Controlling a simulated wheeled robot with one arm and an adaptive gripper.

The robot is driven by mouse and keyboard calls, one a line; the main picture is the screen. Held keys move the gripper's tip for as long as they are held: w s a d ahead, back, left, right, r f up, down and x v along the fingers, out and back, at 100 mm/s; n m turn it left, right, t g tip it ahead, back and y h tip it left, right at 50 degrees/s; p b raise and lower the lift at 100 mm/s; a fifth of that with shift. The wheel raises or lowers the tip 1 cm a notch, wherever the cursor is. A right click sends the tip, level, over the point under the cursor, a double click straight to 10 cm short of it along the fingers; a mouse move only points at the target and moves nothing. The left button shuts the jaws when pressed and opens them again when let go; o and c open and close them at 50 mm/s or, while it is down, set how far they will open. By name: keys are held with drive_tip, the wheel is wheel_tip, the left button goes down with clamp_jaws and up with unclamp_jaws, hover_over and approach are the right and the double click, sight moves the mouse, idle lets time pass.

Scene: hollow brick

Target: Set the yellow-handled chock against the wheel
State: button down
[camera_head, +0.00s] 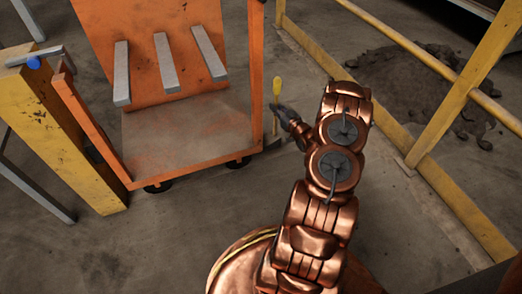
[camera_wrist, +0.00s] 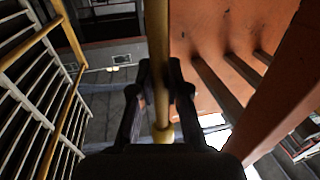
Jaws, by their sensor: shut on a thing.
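The chock's yellow handle (camera_head: 277,86) stands upright beside the right post of the orange cart (camera_head: 195,164) in the head view. A thin rod runs down from it toward the floor. The chock body is small and dark near the floor there, and its contact with a wheel cannot be made out. My gripper (camera_head: 283,113) is shut on the rod below the yellow grip. In the wrist view the rod (camera_wrist: 158,45) runs between both fingers of my gripper (camera_wrist: 160,78). Two dark wheels show under the cart's front edge, a right one (camera_head: 240,162) and a left one (camera_head: 158,187).
A yellow railing (camera_head: 446,116) runs along the right, with a rubble heap (camera_head: 405,82) behind it. A yellow post (camera_head: 60,135) with a blue-tipped grey bar stands left of the cart. The floor (camera_head: 170,240) in front of the cart is clear.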

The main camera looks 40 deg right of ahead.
drive_tip(key=b, duration=0.4)
hover_over(275, 135)
drive_tip(key=shift+w+d+f, duration=0.1)
drive_tip(key=shift+w+f, duration=0.05)
drive_tip(key=shift+f, duration=1.5)
drive_tip(key=shift+w+d+f, duration=0.1)
drive_tip(key=shift+f, duration=1.5)
drive_tip(key=shift+w+f, duration=0.15)
drive_tip(key=shift+f, duration=1.6)
drive_tip(key=c, duration=1.2)
unclamp_jaws()
drive_tip(key=shift+o, duration=0.2)
drive_tip(key=shift+s, duration=0.3)
drive_tip(key=s+a+p, duration=0.1)
drive_tip(key=s+p, duration=0.2)
drive_tip(key=s, duration=0.8)
drive_tip(key=shift+s+a+p, duration=0.15)
drive_tip(key=shift+a+p, duration=0.2)
drive_tip(key=shift+p, duration=0.05)
